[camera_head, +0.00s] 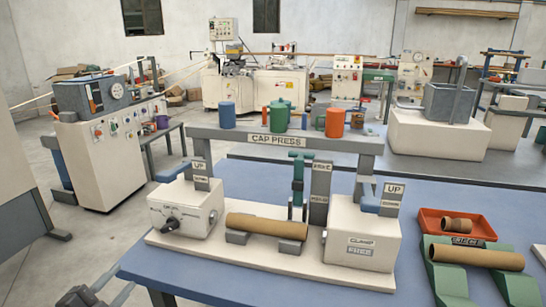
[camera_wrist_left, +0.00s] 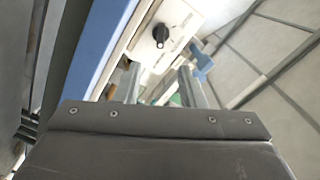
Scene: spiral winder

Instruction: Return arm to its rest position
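My left gripper (camera_wrist_left: 160,83) shows in the left wrist view with its two grey fingers apart and nothing between them. In the head view only a small part of it (camera_head: 106,293) shows at the bottom left edge, low beside the left end of the blue table (camera_head: 185,283). It is apart from the cap press (camera_head: 282,140) and from the white box with the black knob (camera_head: 185,212). That knob (camera_wrist_left: 160,34) also shows ahead of the fingers in the left wrist view. My right gripper is in neither view.
A brown tube (camera_head: 266,226) lies on supports between the press's two white boxes. Another tube (camera_head: 477,257) lies on a green stand at the right, by a red tray (camera_head: 432,222). Coloured containers stand on the press's top bar. Open floor (camera_head: 40,265) lies left of the table.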

